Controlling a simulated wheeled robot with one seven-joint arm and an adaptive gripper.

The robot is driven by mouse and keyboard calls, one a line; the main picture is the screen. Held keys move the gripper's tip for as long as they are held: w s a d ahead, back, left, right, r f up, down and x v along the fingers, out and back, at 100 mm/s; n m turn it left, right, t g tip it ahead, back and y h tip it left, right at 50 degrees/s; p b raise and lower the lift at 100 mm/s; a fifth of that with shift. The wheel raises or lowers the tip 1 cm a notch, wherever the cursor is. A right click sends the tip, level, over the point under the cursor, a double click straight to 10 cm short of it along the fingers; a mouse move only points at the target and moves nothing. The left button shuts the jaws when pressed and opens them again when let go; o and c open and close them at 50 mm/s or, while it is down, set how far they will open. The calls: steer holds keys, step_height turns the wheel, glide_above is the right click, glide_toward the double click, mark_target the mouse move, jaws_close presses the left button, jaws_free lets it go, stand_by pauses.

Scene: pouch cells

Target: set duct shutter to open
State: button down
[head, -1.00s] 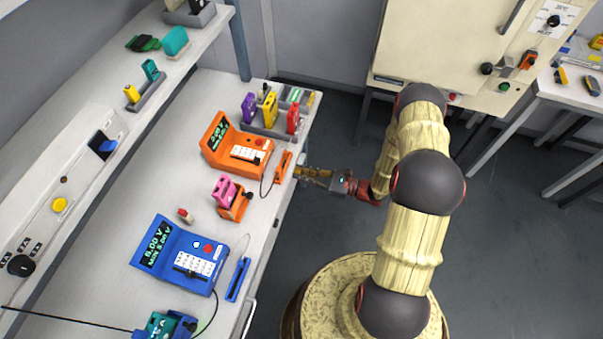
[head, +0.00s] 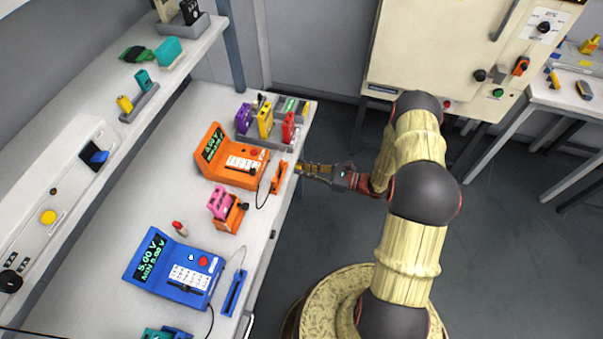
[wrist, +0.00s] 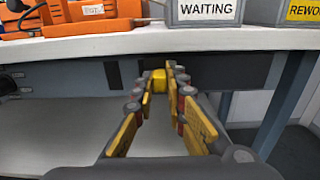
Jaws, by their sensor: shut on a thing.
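My gripper (wrist: 165,92) is at the front edge of the bench, just below its top. In the wrist view its yellow fingers are closed around a small yellow knob (wrist: 158,80), which stands out from a dark strip (wrist: 205,76) under the bench top. I take this knob and strip to be the duct shutter; no label on it is readable. In the head view my gripper (head: 303,168) is beside the bench edge, near the orange meter's probe, and the knob is hidden.
The white bench (head: 150,210) carries an orange meter (head: 235,160), a blue meter (head: 175,270) and a grey rack with coloured cells. A bin labelled WAITING (wrist: 207,10) stands above my gripper. A cream cabinet (head: 450,60) is at the back.

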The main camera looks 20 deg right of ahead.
steer(key=shift+w+d, duration=0.15)
steer(key=shift+w, duration=0.05)
steer(key=c, duration=1.8)
jaws_free()
steer(key=shift+s, duration=0.1)
steer(key=v, duration=1.2)
